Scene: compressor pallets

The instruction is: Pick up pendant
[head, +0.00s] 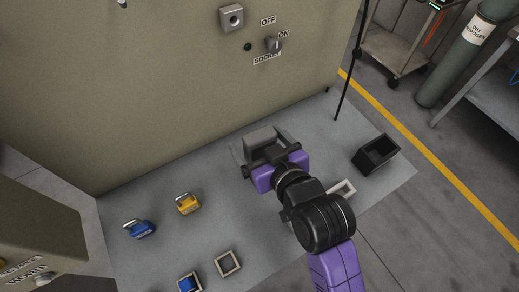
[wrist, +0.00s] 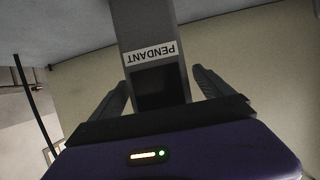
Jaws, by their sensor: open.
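The pendant is a grey block with a dark panel and a white PENDANT label, upside down in the wrist view (wrist: 152,22). In the head view its grey top (head: 262,138) shows just beyond my purple gripper (head: 264,148), on the grey work surface. My gripper is open, with one finger on each side of the pendant. In the wrist view a small gap shows between the pendant and the fingers of the gripper (wrist: 161,88). The lower part of the pendant is hidden by the gripper body.
A blue padlock (head: 140,229) and a yellow padlock (head: 187,204) stand to the left. Small square holders (head: 228,263) lie near the front edge. An open black box (head: 377,154) is at right. A large beige cabinet (head: 160,90) rises behind. A thin black pole (head: 350,75) stands at right.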

